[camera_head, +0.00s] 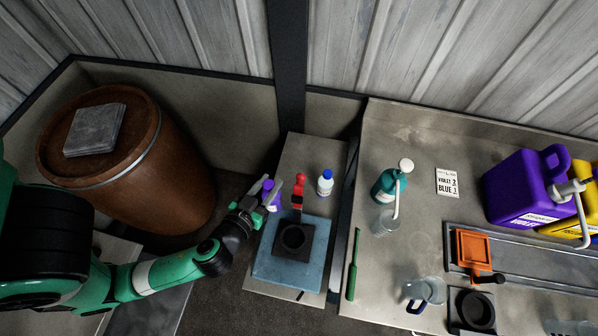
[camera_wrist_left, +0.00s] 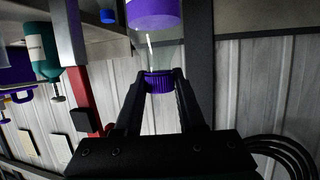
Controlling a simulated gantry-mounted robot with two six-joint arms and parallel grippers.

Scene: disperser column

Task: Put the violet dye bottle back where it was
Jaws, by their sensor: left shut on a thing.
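The violet dye bottle (camera_wrist_left: 157,50) is clear-walled with a violet cap and a violet band, and looks inverted in the left wrist view. My left gripper (camera_wrist_left: 158,88) is shut on its violet cap. In the head view the bottle (camera_head: 276,203) is partly covered by my left gripper (camera_head: 264,195), at the left edge of the small bench beside the blue pad. I cannot tell whether its base touches the bench. A white bottle with a blue cap (camera_head: 325,184) stands on the same bench, to the right. My right gripper is not in view.
A red upright part (camera_head: 299,188) stands between the two bottles, behind a black square holder (camera_head: 293,240) on the blue pad (camera_head: 262,266). A brown barrel (camera_head: 150,170) is at the left. The steel table (camera_head: 385,130) at right carries a teal bottle (camera_head: 386,186) and a violet jug (camera_head: 525,190).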

